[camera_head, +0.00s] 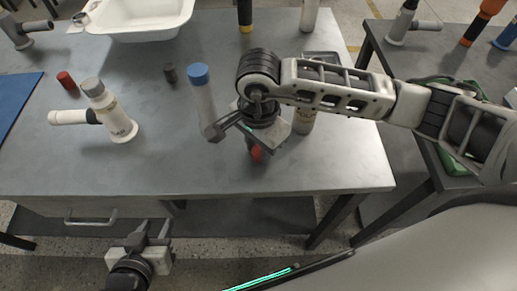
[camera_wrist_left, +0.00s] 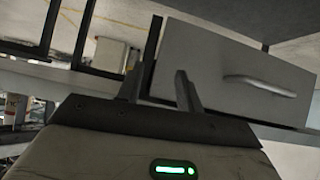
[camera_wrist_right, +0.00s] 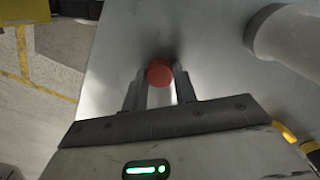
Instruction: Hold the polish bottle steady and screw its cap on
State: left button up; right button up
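My right gripper (camera_head: 254,150) points down at the middle of the table. A red cap (camera_wrist_right: 159,72) sits between its fingertips, both fingers against its sides; part of its red side also shows in the head view (camera_head: 257,153). I cannot tell which is the polish bottle. My left gripper (camera_head: 150,228) is open and empty in front of the table, below its top.
A grey table (camera_head: 230,180) bears a white tub shell (camera_head: 145,30) at the back. A white bottle with a side handle (camera_head: 112,118), a small red cylinder (camera_head: 66,80) and a dark cylinder (camera_head: 170,72) stand left. The table's front strip is clear.

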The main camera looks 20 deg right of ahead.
jog(key=shift+c, duration=0.9)
jog(key=shift+r, duration=0.55)
jog(key=s+a+r+b, duration=0.2)
jog(key=s+a+r, duration=0.8)
jog(key=r, duration=0.2)
